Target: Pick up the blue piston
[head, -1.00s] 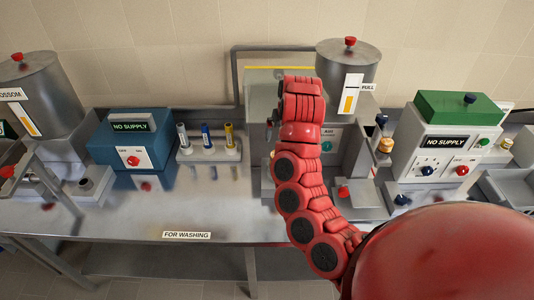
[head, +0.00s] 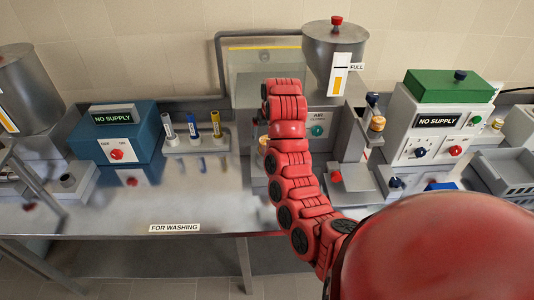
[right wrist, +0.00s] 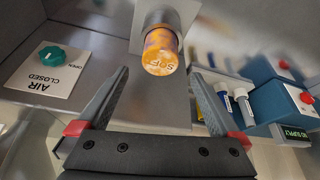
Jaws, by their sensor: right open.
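The blue piston (head: 192,127) stands upright in the middle of a grey rack (head: 208,146), between a pale piston (head: 168,128) and a yellow piston (head: 216,124). In the right wrist view the blue piston (right wrist: 223,96) is right of my right gripper (right wrist: 160,78), outside its fingers. That gripper is open, and an orange cylinder marked "SOF" (right wrist: 160,50) shows ahead between its fingers. In the head view my red right arm hides the gripper. My left gripper is out of view.
A blue "NO SUPPLY" box (head: 125,137) stands left of the rack. Right of my arm are a hopper (head: 335,50) and a white machine with a green top (head: 440,120). The bench near the "FOR WASHING" label (head: 174,228) is clear.

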